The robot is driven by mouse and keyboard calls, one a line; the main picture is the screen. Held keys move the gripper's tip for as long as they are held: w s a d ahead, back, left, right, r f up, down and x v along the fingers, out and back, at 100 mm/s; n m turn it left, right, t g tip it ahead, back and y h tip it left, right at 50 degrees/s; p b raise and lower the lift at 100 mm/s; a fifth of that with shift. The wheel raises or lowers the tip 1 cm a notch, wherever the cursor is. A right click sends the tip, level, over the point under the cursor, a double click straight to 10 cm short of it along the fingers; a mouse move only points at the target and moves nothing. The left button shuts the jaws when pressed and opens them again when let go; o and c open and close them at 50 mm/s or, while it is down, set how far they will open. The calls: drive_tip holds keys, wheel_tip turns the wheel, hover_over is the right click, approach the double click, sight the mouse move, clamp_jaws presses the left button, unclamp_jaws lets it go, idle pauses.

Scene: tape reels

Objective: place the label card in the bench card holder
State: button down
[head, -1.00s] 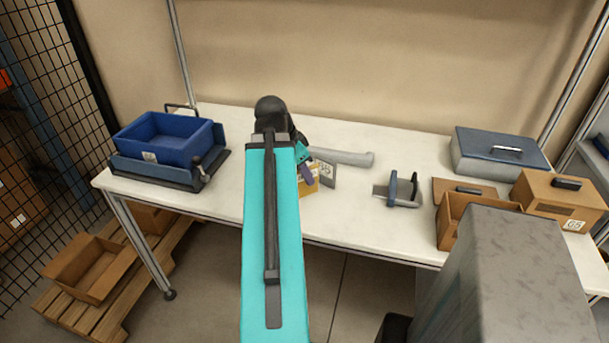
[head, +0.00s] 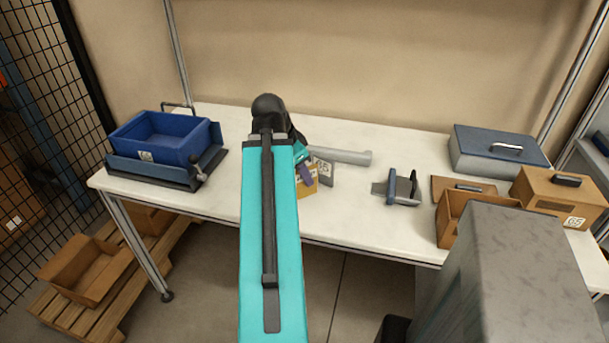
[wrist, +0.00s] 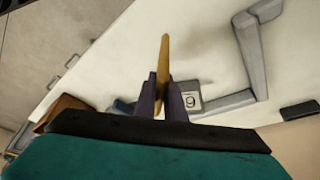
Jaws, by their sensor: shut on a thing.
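The yellow-tan label card (head: 308,187) is held by my gripper (head: 305,174), just above or at the bench's front part. In the wrist view the card (wrist: 164,62) stands edge-on between the purple fingers of my gripper (wrist: 162,96), which are shut on it. A grey upright plate with a white number tag (head: 323,168), possibly the bench card holder, stands right beside the card. Its tag (wrist: 191,101) also shows just right of the fingers in the wrist view. I cannot tell whether card and plate touch. My arm hides part of the bench.
A pale grey bar (head: 345,157) lies behind the plate. A small grey-blue stand (head: 402,190) is to the right. Brown boxes (head: 470,218) and a blue-lidded case (head: 498,150) fill the right end. A blue bin (head: 160,138) is at left.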

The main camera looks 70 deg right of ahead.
drive_tip(key=w+a+n+t, duration=0.1)
drive_tip(key=w+a+n, duration=0.2)
drive_tip(key=w+a, duration=0.55)
drive_tip(key=w+a+n+t+h, duration=0.1)
drive_tip(key=w+a+n, duration=0.25)
drive_tip(key=w, duration=0.95)
drive_tip(key=w+a+n+t, duration=0.1)
drive_tip(key=w+a+n, duration=0.2)
drive_tip(key=w+a, duration=0.6)
drive_tip(key=w+a+r+n+t+y, duration=0.1)
drive_tip(key=w+a+n, duration=0.4)
drive_tip(key=a, duration=0.5)
drive_tip(key=w+a+r+n+t+y, duration=0.1)
drive_tip(key=w+a+n+t+y, duration=0.1)
drive_tip(key=w+a+n, duration=0.4)
drive_tip(key=w+a+r+n+t+y, duration=0.1)
drive_tip(key=w+a+n, duration=0.5)
drive_tip(key=w+a, duration=0.4)
drive_tip(key=shift+a+r+t, duration=0.25)
drive_tip(key=shift+a+t, duration=0.05)
drive_tip(key=shift+a, duration=2.7)
drive_tip(key=shift+w, duration=0.1)
